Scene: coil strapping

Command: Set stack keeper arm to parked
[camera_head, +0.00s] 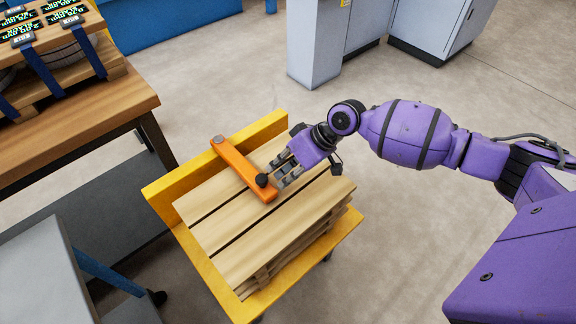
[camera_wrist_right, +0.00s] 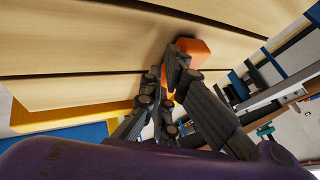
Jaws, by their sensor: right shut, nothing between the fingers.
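The stack keeper arm (camera_head: 238,165) is an orange bar with a dark knob (camera_head: 262,180) near its free end. It runs from a pivot on the yellow rail at the back of the cart and lies across the top of the wooden pallet stack (camera_head: 250,225). My right gripper (camera_head: 280,179) is shut and empty, just right of the bar's knob end. In the right wrist view the bar's orange end (camera_wrist_right: 196,47) shows beside the fingertips (camera_wrist_right: 174,62); I cannot tell whether they touch. My left gripper is not in view.
The yellow cart (camera_head: 160,190) holds the pallets. A wooden table (camera_head: 75,125) with strapped coils and displays stands at the upper left. A grey surface (camera_head: 40,275) is at the lower left. Grey cabinets (camera_head: 315,45) stand at the back. The floor right of the cart is clear.

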